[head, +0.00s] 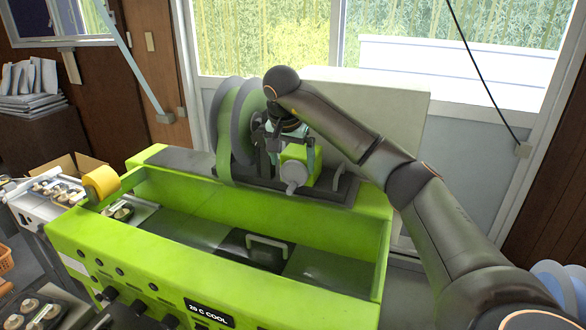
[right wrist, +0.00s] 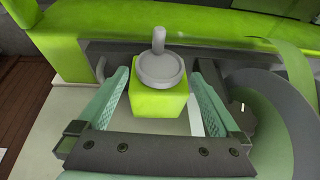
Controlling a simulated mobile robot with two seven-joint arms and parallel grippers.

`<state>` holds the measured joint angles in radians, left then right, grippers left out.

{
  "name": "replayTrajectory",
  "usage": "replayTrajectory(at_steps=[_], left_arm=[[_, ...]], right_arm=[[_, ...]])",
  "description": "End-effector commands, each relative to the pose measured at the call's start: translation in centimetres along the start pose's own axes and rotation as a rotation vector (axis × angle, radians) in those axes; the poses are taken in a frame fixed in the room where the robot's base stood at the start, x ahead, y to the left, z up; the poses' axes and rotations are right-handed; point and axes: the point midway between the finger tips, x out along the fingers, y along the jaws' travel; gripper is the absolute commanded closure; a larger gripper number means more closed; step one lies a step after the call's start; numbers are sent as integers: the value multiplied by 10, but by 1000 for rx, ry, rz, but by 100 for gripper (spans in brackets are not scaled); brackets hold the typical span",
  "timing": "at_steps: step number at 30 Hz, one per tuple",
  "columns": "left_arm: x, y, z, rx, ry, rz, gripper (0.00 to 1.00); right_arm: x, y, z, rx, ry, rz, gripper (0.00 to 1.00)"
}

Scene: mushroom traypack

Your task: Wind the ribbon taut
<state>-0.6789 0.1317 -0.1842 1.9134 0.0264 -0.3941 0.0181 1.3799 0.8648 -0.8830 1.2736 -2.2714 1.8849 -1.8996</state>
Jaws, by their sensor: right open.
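The green ribbon (head: 224,150) hangs from a reel with grey side discs (head: 247,110) at the back of the lime-green machine (head: 150,250). In the right wrist view the ribbon (right wrist: 285,50) curves off the reel (right wrist: 265,115) at the right. Beside the reel is a lime-green block (head: 296,155) with a grey round crank and knob (head: 293,174). My right gripper (right wrist: 160,85) is open, its teal fingers on either side of the block (right wrist: 158,102), with gaps visible. The crank disc (right wrist: 160,68) faces away from the palm. My left gripper is not in view.
The machine's open trough has a dark floor with a pale handle (head: 268,243). A white tray (head: 35,205) and a cardboard box (head: 68,166) stand to the left. A pale panel (head: 390,110) rises behind.

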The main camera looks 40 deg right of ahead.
Motion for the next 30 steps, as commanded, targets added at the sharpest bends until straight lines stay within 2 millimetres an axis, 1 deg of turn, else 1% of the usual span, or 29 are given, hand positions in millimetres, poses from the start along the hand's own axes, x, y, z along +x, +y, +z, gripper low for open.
replayTrajectory(at_steps=[1, 3, 7, 10, 17, 20, 30], left_arm=[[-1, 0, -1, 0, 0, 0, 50], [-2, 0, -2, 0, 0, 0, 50], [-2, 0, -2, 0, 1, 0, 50], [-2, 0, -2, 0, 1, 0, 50], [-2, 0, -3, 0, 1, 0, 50], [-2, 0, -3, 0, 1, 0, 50], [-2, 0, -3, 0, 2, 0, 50]], right_arm=[[9, 1, 0, 0, -2, 3, 0], [18, 0, 0, 1, -2, 2, 0], [28, 0, 0, 1, 0, 0, 0], [32, 0, 0, 1, 0, -1, 0], [32, 0, 0, 1, 0, -1, 0], [32, 0, 0, 1, 0, -1, 9], [32, 0, 0, 1, 0, -1, 47]])
